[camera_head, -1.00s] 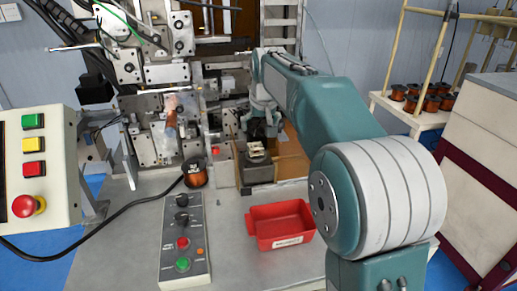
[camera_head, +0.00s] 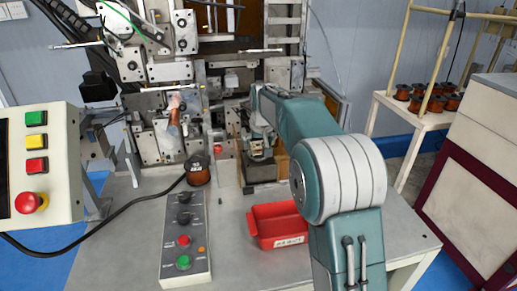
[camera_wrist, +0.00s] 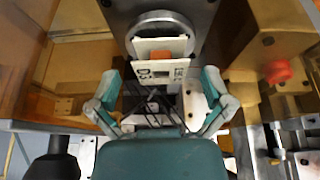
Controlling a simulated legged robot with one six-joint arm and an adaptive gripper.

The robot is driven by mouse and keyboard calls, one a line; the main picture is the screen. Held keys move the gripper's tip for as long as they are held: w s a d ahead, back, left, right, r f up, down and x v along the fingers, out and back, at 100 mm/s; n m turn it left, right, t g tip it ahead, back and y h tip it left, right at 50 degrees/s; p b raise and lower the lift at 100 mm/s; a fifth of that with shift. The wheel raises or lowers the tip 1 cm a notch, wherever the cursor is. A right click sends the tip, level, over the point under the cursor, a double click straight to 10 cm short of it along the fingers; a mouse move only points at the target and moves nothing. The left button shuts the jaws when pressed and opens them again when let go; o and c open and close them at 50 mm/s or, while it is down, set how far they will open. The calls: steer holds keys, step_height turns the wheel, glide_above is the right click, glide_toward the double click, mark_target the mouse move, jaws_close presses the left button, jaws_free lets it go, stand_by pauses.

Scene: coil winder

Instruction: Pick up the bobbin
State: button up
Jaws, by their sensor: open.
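A small cream-flanged piece with an orange middle (camera_wrist: 163,57), seemingly the bobbin, shows ahead of my gripper in the wrist view. A round metal ring is around or behind its upper end. My gripper (camera_wrist: 160,98) is open, with one teal finger to each side below the piece. I see no finger contact with it. In the head view my gripper (camera_head: 262,146) is low over the dark block behind the red tray, and largely hides the piece. A dark-rimmed copper wire spool (camera_head: 198,173) stands on the table to the left.
The winding machine (camera_head: 160,75) rises behind and left. A wooden wall (camera_wrist: 85,70) stands close left in the wrist view, a red knob (camera_wrist: 277,70) on the right. A red tray (camera_head: 280,222), a button box (camera_head: 184,240) and a black cable are in front.

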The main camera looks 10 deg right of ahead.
steer(key=shift+w+a+f, duration=0.15)
steer(key=shift+w+f, duration=0.15)
steer(key=shift+f, duration=0.35)
steer(key=c, duration=0.9)
steer(key=shift+o, duration=0.2)
steer(key=shift+r, duration=0.1)
steer(key=shift+r, duration=0.25)
step_height(320, 180, up, 2)
steer(key=shift+r, duration=0.15)
steer(key=s+a+r, duration=0.1)
steer(key=s+r, duration=0.9)
steer(key=s, duration=0.4)
